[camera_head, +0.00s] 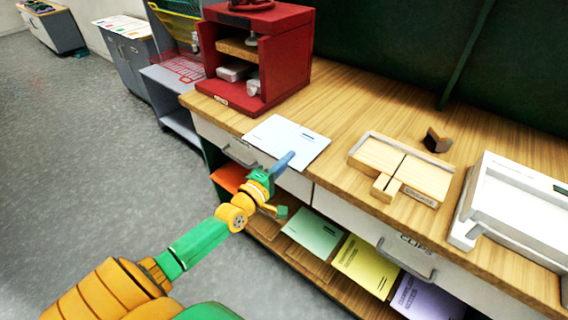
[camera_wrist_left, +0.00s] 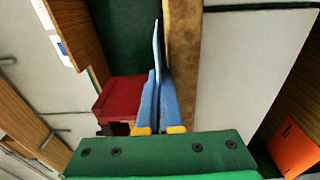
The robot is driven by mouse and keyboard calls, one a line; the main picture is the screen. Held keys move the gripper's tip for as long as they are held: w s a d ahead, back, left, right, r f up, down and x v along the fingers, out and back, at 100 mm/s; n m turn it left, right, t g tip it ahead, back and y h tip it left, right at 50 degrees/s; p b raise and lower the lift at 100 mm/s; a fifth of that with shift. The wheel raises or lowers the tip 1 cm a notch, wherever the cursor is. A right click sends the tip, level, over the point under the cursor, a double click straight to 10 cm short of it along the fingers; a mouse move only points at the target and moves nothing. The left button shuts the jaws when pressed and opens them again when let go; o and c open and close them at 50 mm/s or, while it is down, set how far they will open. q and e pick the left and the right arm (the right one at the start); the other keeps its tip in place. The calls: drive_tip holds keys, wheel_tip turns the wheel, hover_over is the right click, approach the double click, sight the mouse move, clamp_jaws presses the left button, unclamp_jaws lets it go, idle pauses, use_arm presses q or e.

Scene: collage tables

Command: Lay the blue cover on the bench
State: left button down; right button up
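The pale blue cover (camera_head: 290,138) is over the front edge of the wooden bench (camera_head: 345,95), in front of the red cabinet. My left gripper (camera_head: 285,160) has its blue fingers shut on the cover's near edge. In the left wrist view the cover (camera_wrist_left: 156,45) shows edge-on as a thin sheet between the fingertips (camera_wrist_left: 158,85). It is beside the bench's front edge (camera_wrist_left: 183,60), on the bench-top side. I cannot tell whether its far part touches the wood. My right gripper is not in view.
A red cabinet (camera_head: 285,60) stands behind the cover. A wooden tray (camera_head: 405,165), a small dark block (camera_head: 437,140) and a white tray (camera_head: 520,205) are to the right. Orange (camera_head: 229,177), green (camera_head: 314,232), yellow (camera_head: 365,264) and purple (camera_head: 425,299) covers lie on the shelf below.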

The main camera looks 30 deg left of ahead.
use_arm(q)
drive_tip(key=shift+s+d+f, duration=0.1)
drive_tip(key=shift+f, duration=0.3)
drive_tip(key=c, duration=1)
unclamp_jaws()
drive_tip(key=shift+f, duration=0.15)
drive_tip(key=s, duration=0.7)
drive_tip(key=shift+r, duration=0.45)
